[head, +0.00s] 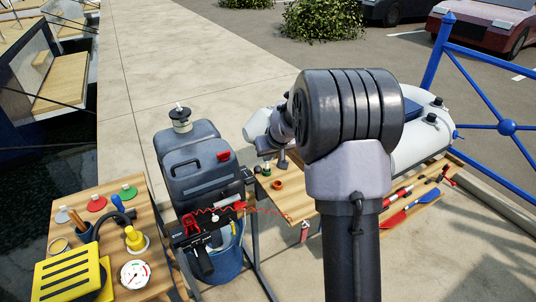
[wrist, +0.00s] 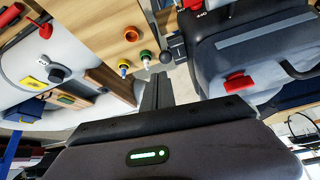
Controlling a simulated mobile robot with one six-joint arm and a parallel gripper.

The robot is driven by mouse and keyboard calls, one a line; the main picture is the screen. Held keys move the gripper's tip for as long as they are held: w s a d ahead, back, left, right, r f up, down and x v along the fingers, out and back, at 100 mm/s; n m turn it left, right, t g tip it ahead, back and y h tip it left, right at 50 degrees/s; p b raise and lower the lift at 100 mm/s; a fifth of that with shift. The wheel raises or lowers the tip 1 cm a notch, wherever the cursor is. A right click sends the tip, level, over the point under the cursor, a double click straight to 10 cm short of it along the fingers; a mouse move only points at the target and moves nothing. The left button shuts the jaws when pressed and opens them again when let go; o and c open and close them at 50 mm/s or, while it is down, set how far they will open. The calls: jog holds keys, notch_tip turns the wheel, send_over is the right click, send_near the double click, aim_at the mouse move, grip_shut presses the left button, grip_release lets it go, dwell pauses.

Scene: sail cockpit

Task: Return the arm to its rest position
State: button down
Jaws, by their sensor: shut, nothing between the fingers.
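My arm (head: 345,180) stands upright in the right middle of the head view, with its big dark joint at the top. Its far part bends away to the left, and my gripper (head: 266,160) hangs over the small wooden bench. In the wrist view the two dark fingers of my gripper (wrist: 157,84) are together, with nothing between them. The fingertips point toward small fittings on the bench, which look apart from them. My arm's joint hides part of the bench and dinghy in the head view.
A dark motor-like body (head: 195,170) with a red part stands left of my gripper. The wooden bench (head: 299,206) holds an orange ring (head: 278,184). A grey inflatable dinghy (head: 425,135) and blue railing (head: 485,60) are right. A table (head: 110,250) with tools is front left.

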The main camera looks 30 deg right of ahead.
dwell(0.4)
jog(key=s+a+r+m+y, duration=0.1)
jog(key=s+a+r, duration=1.1)
jog(key=a+r, duration=0.1)
jog(key=s+a+m, duration=0.1)
jog(key=s+a, duration=0.3)
jog(key=s, duration=0.7)
jog(key=s+a+m+y, duration=0.1)
jog(key=s+a, duration=0.4)
jog(key=s, duration=0.7)
jog(key=shift+g+y, duration=0.3)
jog(key=shift+w+a+r, duration=0.1)
jog(key=shift+r, duration=0.05)
